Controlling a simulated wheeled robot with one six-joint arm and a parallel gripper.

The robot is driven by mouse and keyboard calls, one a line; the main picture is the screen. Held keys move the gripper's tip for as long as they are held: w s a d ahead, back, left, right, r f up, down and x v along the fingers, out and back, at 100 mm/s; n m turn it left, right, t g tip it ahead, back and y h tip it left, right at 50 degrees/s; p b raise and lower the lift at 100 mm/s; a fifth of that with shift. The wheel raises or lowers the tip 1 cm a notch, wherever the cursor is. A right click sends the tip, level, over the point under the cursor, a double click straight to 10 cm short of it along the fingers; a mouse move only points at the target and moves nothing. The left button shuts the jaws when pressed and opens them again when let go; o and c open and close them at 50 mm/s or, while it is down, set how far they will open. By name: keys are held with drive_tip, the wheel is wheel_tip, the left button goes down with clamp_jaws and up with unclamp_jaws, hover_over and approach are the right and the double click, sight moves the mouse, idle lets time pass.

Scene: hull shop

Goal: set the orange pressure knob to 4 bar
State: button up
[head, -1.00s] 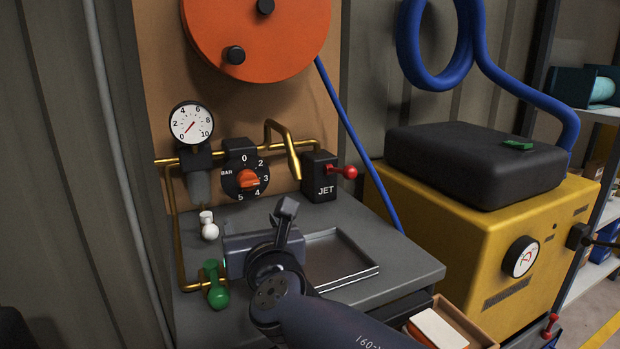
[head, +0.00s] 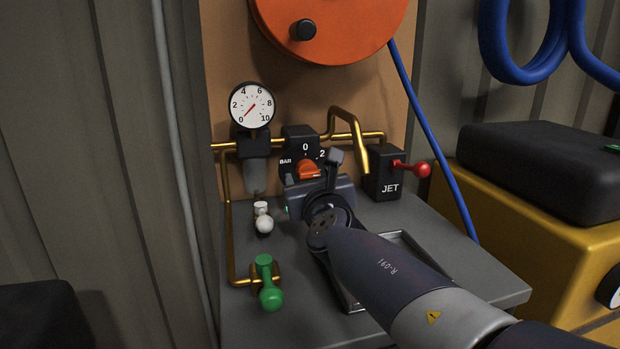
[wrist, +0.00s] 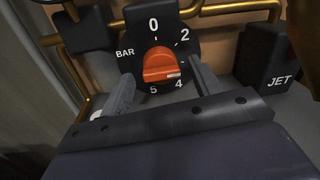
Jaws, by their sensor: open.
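The orange pressure knob (head: 309,170) sits on a black dial block with numbers around it, on the back panel. In the wrist view the knob (wrist: 161,62) has its white mark at the right end of its grip bar, pointing right and slightly down, above the 4. The 3 is hidden behind my right finger, so the exact setting is hard to read. My gripper (wrist: 163,84) is open, its fingers on either side of the knob's lower part, not visibly touching it. In the head view my gripper hides the dial's lower half.
A gauge (head: 252,106) left of the dial has its needle near 0. A JET block (head: 385,172) with a red lever (head: 420,170) stands right of it. Brass pipes, a white knob (head: 264,222) and a green handle (head: 269,292) are close by on the left. A shallow tray lies under my arm.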

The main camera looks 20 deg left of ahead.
drive_tip(key=shift+w+a, duration=0.25)
drive_tip(key=shift+w, duration=0.25)
drive_tip(key=shift+c, duration=0.4)
drive_tip(key=c, duration=0.8)
drive_tip(key=shift+c, duration=0.2)
drive_tip(key=shift+m, duration=0.3)
drive_tip(key=m+b, duration=0.1)
drive_tip(key=m, duration=0.3)
drive_tip(key=shift+m+b, duration=0.3)
drive_tip(key=m+g, duration=0.1)
drive_tip(key=m, duration=0.5)
drive_tip(key=shift+r+b, duration=0.15)
drive_tip(key=shift+b, duration=0.2)
